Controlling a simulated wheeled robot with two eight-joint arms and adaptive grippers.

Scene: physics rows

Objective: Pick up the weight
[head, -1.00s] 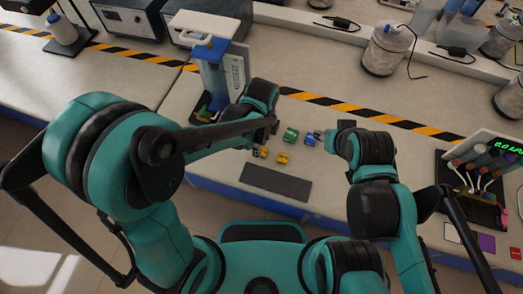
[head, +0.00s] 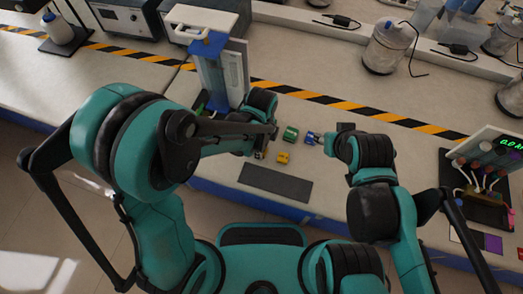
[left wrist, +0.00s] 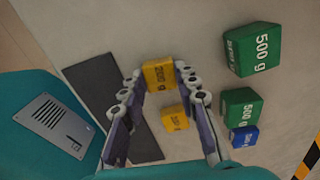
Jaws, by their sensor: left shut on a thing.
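Several small weights lie on the bench. My left gripper (left wrist: 160,72) is shut on a yellow weight marked 200 g (left wrist: 158,76), which sits between the fingertips. In the head view my left gripper (head: 262,150) mostly hides that weight. A smaller yellow weight (left wrist: 175,118) lies beside it, also in the head view (head: 282,157).
A dark flat mat (head: 275,182) lies at the bench's front edge. A tall blue-topped stand (head: 220,75) rises behind my left gripper. A device with a green display (head: 485,165) stands at the right. Yellow-black tape (head: 350,113) crosses the bench behind the weights.

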